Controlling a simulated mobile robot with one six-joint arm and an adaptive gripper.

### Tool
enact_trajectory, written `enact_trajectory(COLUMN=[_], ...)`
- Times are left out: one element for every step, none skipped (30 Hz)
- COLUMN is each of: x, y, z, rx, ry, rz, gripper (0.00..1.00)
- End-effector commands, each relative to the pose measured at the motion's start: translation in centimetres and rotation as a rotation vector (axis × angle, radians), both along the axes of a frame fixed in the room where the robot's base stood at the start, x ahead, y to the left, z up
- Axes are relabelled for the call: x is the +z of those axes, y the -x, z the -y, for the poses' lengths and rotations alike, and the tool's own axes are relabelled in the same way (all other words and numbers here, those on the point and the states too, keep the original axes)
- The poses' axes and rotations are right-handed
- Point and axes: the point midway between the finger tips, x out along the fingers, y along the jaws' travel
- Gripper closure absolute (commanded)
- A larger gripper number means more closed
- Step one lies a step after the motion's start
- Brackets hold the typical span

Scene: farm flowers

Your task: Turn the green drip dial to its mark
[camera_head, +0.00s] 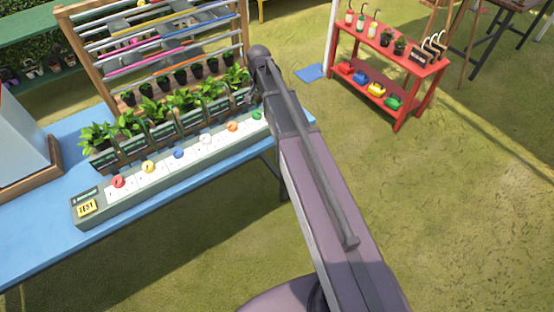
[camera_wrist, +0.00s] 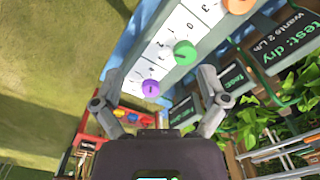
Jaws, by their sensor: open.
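The green drip dial (camera_head: 257,114) sits near the right end of the grey control strip (camera_head: 128,205), close beside my arm. In the wrist view the green dial (camera_wrist: 185,52) is a round knob on a white numbered card, just beyond my gripper (camera_wrist: 160,74). My gripper is open and empty, its two fingers spread wide. A purple dial (camera_wrist: 150,88) appears between the fingers, and the green one is up and right of it. No finger visibly touches a dial. The green dial's pointer and mark are too small to read. My gripper is hidden in the head view.
An orange dial (camera_head: 232,127) is next to the green one, with several others along the strip. Potted plants and small signs (camera_wrist: 235,75) stand close behind the strip. A wooden rack (camera_head: 84,62) rises behind them. A red shelf (camera_head: 385,70) stands right, across open grass.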

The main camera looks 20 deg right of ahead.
Motion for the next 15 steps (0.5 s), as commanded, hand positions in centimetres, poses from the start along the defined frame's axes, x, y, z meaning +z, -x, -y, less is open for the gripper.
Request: enact_trajectory(x=[-0.4,-0.5,-0.6,-0.7,-0.8,-0.9,-1.0,-1.1,-1.3,-1.4,-1.5,-1.6,-1.7,-1.8,-1.9], y=[1.1,1.5,2.0,2.4,2.8,3.4,3.8,4.2,4.7,5.2,5.6,6.1,6.5,6.9,7.5], z=[0.0,0.0,0.0,0.0,0.0,0.0,0.0,0.0,0.0,0.0,0.0,-0.1,-0.1,-0.1,-0.1], rx=[0.017,0.028,0.042,0.054,0.065,0.08,0.091,0.102,0.117,0.128,0.138,0.154,0.164,0.176,0.191], ry=[0.001,0.001,0.002,0.002,0.002,0.003,0.003,0.003,0.004,0.004,0.004,0.006,0.006,0.006,0.006], rz=[0.0,0.0,-0.001,0.0,0.0,-0.002,-0.001,-0.001,-0.002,-0.001,-0.001,-0.002,-0.002,-0.003,-0.003], gripper=[0.07,0.07,0.07,0.07,0.07,0.07,0.07,0.07,0.07,0.07,0.07,0.07,0.07,0.07,0.07])
